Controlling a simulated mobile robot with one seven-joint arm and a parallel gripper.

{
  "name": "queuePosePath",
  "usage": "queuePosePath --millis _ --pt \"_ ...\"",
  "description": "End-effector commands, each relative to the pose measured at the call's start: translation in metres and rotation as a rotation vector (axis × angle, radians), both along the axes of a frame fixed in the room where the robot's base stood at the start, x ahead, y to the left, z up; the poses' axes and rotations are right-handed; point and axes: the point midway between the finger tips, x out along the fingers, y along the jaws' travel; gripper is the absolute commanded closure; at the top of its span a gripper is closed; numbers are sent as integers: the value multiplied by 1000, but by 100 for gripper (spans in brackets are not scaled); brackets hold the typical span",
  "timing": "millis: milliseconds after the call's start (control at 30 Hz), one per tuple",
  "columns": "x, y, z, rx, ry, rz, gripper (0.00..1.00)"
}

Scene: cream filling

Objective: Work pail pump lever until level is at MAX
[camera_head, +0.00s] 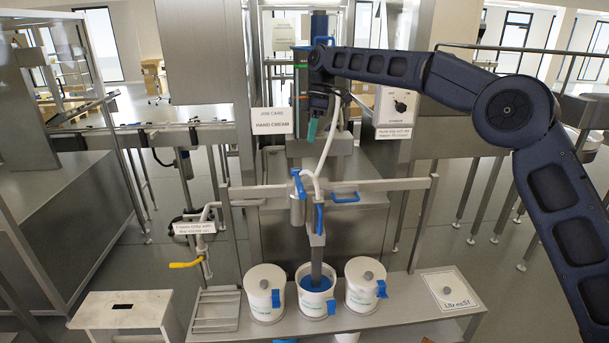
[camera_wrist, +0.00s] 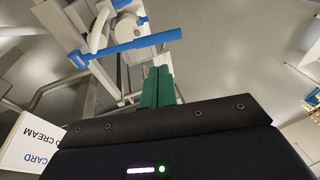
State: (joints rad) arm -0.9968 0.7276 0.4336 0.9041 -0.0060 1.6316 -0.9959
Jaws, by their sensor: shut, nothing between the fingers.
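My gripper (camera_head: 311,132) hangs above the pump, with its teal fingers pointing down. The closed fingers (camera_wrist: 158,86) also show in the wrist view, empty. A blue-handled lever (camera_head: 299,184) is on the pump head below my gripper, apart from it. In the wrist view a long blue bar (camera_wrist: 123,47), seemingly this lever, lies just beyond the fingertips; contact cannot be told. The pump (camera_head: 317,245) stands in the open middle pail (camera_head: 313,306), which shows blue inside. Green and red marks (camera_head: 300,67) are on the upright behind; the level there is too small to read.
Lidded pails (camera_head: 265,280) and (camera_head: 364,272) flank the middle one on a metal bench (camera_head: 410,300). A pale hose (camera_head: 328,150) runs down beside my gripper. A job card (camera_head: 272,121) reading hand cream is left of it. A yellow-handled valve (camera_head: 186,264) is lower left.

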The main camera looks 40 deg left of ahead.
Motion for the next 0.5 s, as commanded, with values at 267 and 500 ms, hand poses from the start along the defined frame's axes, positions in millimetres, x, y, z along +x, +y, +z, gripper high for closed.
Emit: queuePosePath --millis 267,500 --pt "-7 -1 -24 -3 0 0 100" --pt "-19 -1 -65 -2 1 1 100"
